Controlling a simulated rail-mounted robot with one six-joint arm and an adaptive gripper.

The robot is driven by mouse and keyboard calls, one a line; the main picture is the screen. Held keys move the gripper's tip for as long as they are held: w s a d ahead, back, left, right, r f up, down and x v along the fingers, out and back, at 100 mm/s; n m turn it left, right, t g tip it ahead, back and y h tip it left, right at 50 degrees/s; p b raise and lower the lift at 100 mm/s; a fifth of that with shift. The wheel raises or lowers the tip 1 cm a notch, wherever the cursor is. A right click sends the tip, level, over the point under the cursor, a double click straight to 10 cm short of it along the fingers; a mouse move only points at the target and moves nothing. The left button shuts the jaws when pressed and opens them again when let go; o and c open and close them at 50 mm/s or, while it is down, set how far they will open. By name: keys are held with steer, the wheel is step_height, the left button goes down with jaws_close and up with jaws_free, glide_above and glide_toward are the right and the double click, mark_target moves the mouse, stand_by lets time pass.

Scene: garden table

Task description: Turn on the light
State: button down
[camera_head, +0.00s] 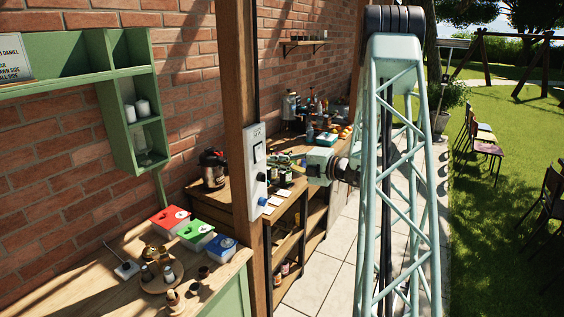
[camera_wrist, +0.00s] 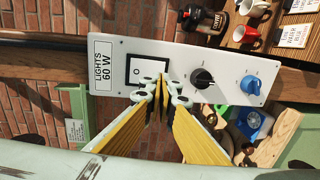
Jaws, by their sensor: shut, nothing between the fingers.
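A white control panel (camera_wrist: 215,65) is mounted on a wooden post. Its label (camera_wrist: 103,66) reads "LIGHTS 60 W". Beside the label is a black-framed white rocker switch (camera_wrist: 140,71) with a small circle mark; its lower right part is hidden behind my fingertips. Farther along the panel are a black knob (camera_wrist: 203,78) and a blue knob (camera_wrist: 250,84).
The wooden post (camera_head: 238,110) carries the panel. A table with red, green and blue boxes (camera_head: 197,233) stands at the left. A paved path (camera_head: 318,285) runs to the right.

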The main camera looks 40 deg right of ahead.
mark_target(260, 159)
steer(key=shift+x, duration=1.65)
steer(key=shift+w, duration=0.15)
steer(key=shift+w+a+p, duration=0.1)
steer(key=shift+p, duration=0.2)
steer(key=shift+w+a+f, duration=0.1)
steer(key=shift+w+f, duration=0.25)
steer(key=shift+w, duration=0.15)
steer(key=shift+s+f, duration=0.1)
steer(key=f+v, duration=0.3)
steer(key=v, duration=1)
steer(key=shift+s+b, duration=0.35)
steer(key=shift+s, duration=0.05)
